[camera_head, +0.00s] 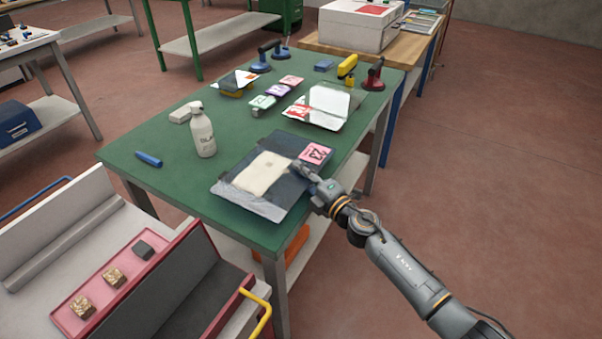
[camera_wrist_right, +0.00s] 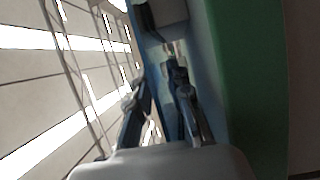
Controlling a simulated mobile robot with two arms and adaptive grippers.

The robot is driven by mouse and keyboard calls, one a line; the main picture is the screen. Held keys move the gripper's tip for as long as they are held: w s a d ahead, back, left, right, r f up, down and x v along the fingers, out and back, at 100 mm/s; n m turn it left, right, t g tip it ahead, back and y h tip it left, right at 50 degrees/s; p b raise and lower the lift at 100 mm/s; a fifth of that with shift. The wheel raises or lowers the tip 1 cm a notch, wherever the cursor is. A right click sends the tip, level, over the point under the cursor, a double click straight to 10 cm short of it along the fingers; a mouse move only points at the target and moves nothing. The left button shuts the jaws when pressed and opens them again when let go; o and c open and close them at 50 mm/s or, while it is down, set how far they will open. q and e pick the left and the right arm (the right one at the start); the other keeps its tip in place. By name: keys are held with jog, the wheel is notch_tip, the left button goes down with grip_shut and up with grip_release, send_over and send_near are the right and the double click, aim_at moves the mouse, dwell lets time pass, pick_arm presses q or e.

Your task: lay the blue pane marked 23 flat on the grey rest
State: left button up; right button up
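A dark, slightly blue pane (camera_head: 290,188) lies at the front right of the green table, with a pink tag marked 23 (camera_head: 316,153) at its far right corner. A cream patch (camera_head: 264,172) shows on it; I cannot tell if it is cloth or reflection. A grey strip (camera_head: 247,203) shows along its near edge; I cannot tell if this is the grey rest. My right gripper (camera_head: 308,176) is at the pane's right edge. In the right wrist view its fingers (camera_wrist_right: 168,85) are over a blue band, beside a surface reflecting ceiling lights. Their grip is unclear. My left gripper is out of view.
On the green table (camera_head: 185,170) are a spray bottle (camera_head: 201,132), a blue marker (camera_head: 148,159), several coloured tags (camera_head: 278,90), a pale sheet (camera_head: 328,100) and suction lifters (camera_head: 373,76). A cart with a red tray (camera_head: 82,303) stands front left. Floor at right is clear.

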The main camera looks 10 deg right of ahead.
jog(key=shift+o, duration=0.2)
jog(key=shift+s+f, duration=0.1)
jog(key=shift+f, duration=0.15)
jog(key=v, duration=1.1)
jog(key=shift+s+d+r, duration=0.2)
jog(key=shift+s+d, duration=0.05)
jog(key=shift+s, duration=0.1)
jog(key=s+d+f+m+g+h+p, duration=0.1)
jog(key=s+d+f+m+g+h, duration=0.2)
jog(key=f, duration=0.8)
jog(key=s+d+f+m+h+p, duration=0.15)
jog(key=s+d+f+m, duration=0.4)
jog(key=f, duration=0.55)
jog(key=s+d+f+m+g+h, duration=0.25)
jog(key=f+m+h, duration=0.2)
jog(key=f, duration=0.65)
jog(key=s+f+m+g, duration=0.3)
jog(key=s+f, duration=0.2)
jog(key=s, duration=0.8)
jog(key=s+f+m+g+p, duration=0.1)
jog(key=s+f+m+g, duration=0.2)
jog(key=s, duration=1)
jog(key=s+f+m+g+p, duration=0.1)
jog(key=s+f+m+g, duration=0.1)
jog(key=s+f, duration=0.7)
jog(key=s+a+g, duration=0.1)
jog(key=s, duration=0.2)
jog(key=shift+s+m, duration=0.4)
